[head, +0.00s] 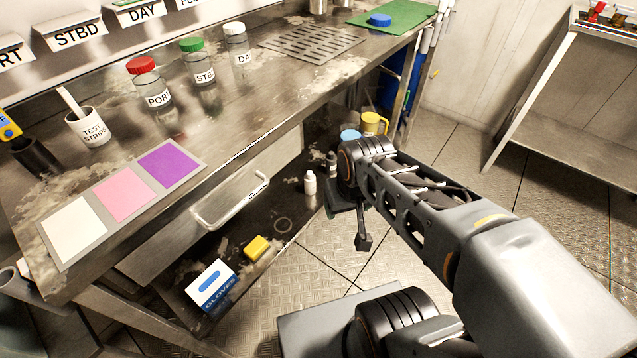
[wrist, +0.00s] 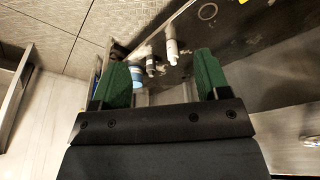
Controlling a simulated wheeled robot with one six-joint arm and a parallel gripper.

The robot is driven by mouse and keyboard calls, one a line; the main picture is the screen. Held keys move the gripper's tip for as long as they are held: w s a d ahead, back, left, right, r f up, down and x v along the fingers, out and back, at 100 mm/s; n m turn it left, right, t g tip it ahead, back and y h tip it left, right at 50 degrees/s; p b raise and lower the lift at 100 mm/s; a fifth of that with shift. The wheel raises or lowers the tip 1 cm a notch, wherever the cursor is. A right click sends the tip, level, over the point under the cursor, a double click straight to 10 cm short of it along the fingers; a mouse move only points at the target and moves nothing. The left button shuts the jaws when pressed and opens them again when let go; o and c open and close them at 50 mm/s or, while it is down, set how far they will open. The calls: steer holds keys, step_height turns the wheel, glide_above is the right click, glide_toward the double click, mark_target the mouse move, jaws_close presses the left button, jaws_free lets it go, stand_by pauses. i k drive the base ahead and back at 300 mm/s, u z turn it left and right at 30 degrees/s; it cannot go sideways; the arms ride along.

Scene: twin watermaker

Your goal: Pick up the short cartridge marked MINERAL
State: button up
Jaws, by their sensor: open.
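I cannot make out a cartridge marked MINERAL in either view. Several small items with red and amber colours (head: 600,14) stand on the side table at the top right of the head view, too small to read. My gripper (wrist: 162,60) shows in the wrist view with its two green fingers wide apart and nothing between them. In the head view it hangs low beside the bench, partly hidden by my own arm. Beyond the fingers, a white bottle (wrist: 171,46) and a grey bottle (wrist: 150,66) stand on the low shelf, apart from them.
The steel bench (head: 290,85) holds jars with red (head: 141,65), green (head: 192,45) and white lids, a test strips cup (head: 88,127) and a colour card (head: 125,195). The floor towards the side table (head: 560,95) is clear.

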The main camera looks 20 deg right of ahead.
mark_target(309, 178)
steer(key=u, duration=4.4)
steer(key=k, duration=1.7)
steer(key=z, duration=0.75)
